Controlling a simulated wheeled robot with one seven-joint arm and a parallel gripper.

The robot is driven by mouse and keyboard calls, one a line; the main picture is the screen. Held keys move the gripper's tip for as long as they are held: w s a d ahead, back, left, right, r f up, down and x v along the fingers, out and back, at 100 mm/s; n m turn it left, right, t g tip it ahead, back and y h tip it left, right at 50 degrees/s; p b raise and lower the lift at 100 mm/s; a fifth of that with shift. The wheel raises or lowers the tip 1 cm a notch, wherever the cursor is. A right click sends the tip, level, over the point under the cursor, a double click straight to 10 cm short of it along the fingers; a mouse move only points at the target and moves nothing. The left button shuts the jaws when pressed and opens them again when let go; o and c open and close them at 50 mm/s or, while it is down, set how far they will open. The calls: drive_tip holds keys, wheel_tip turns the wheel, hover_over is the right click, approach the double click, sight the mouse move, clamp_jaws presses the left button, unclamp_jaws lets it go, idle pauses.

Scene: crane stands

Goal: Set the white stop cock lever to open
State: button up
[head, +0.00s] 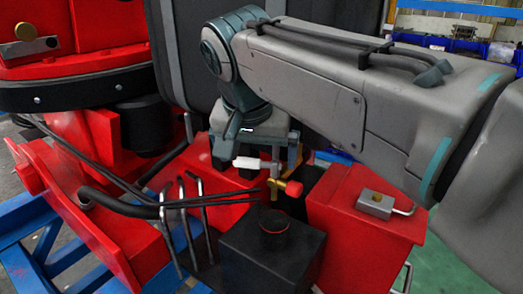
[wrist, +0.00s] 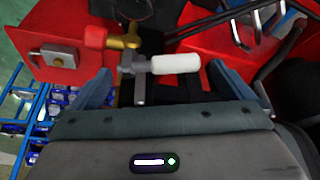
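The white stop cock lever (head: 248,163) lies roughly level in the head view, just below my gripper (head: 257,160). In the wrist view the white lever (wrist: 175,64) points right from a grey metal fitting (wrist: 132,67). A brass part (wrist: 125,42) and a red part (wrist: 95,38) adjoin that fitting at its upper left. My gripper (wrist: 160,72) is open, one finger on each side. The lever shows in the gap between the fingertips; I see no finger pressed on it. In the head view the gripper partly hides the fitting behind the lever.
A red box with a metal latch (head: 376,203) stands right of the lever. A black box (head: 272,250) is in front. Bent grey rods (head: 190,215) and black hoses (head: 120,198) lie to the left. A blue frame (head: 45,255) runs along the lower left.

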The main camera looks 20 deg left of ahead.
drive_tip(key=shift+r, duration=0.1)
drive_tip(key=v, duration=1.3)
drive_tip(key=shift+r+p, duration=0.3)
drive_tip(key=shift+p, duration=0.1)
drive_tip(key=shift+s, duration=0.1)
